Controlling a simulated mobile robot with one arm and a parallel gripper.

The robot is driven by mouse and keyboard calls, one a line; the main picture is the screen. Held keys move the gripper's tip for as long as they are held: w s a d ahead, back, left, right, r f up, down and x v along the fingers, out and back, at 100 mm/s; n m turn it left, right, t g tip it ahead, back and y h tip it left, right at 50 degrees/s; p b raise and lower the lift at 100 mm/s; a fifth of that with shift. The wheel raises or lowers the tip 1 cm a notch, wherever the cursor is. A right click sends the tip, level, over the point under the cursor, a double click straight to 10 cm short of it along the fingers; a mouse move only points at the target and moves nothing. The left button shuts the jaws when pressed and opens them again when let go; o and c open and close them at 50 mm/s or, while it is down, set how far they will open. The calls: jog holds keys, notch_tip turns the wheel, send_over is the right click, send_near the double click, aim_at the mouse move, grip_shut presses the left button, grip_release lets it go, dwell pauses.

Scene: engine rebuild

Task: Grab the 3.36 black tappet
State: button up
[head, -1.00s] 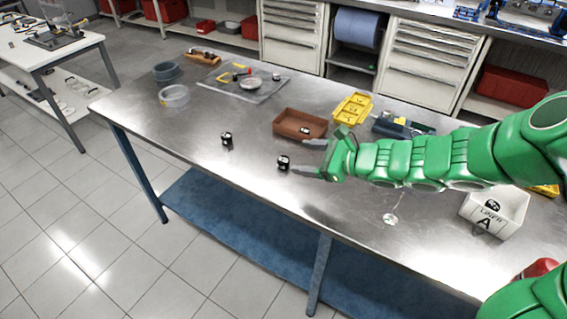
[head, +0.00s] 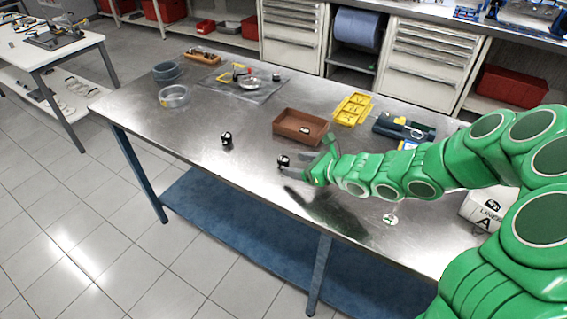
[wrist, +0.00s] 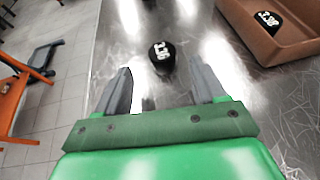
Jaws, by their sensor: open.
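A black tappet marked 3.36 (wrist: 162,56) stands on the steel table, just ahead of and between my fingertips in the wrist view. It shows in the head view too (head: 283,160), near the table's front edge. My gripper (wrist: 160,76) is open and empty, with one finger to each side of the tappet's line. In the head view my gripper (head: 294,172) is low over the table, immediately right of the tappet. I cannot tell whether a finger touches it.
A second black tappet (head: 226,138) stands further left. A brown tray (head: 290,128) behind holds another marked tappet (wrist: 268,22). Yellow trays (head: 353,109) and a white box marked A (head: 477,212) are to the right. The table's left front is clear.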

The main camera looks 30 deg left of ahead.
aim_at(288, 161)
jog(key=x, duration=0.3)
jog(key=shift+w+f, duration=0.15)
jog(key=shift+f, duration=0.1)
jog(key=shift+x, duration=0.85)
jog(key=c, duration=1.2)
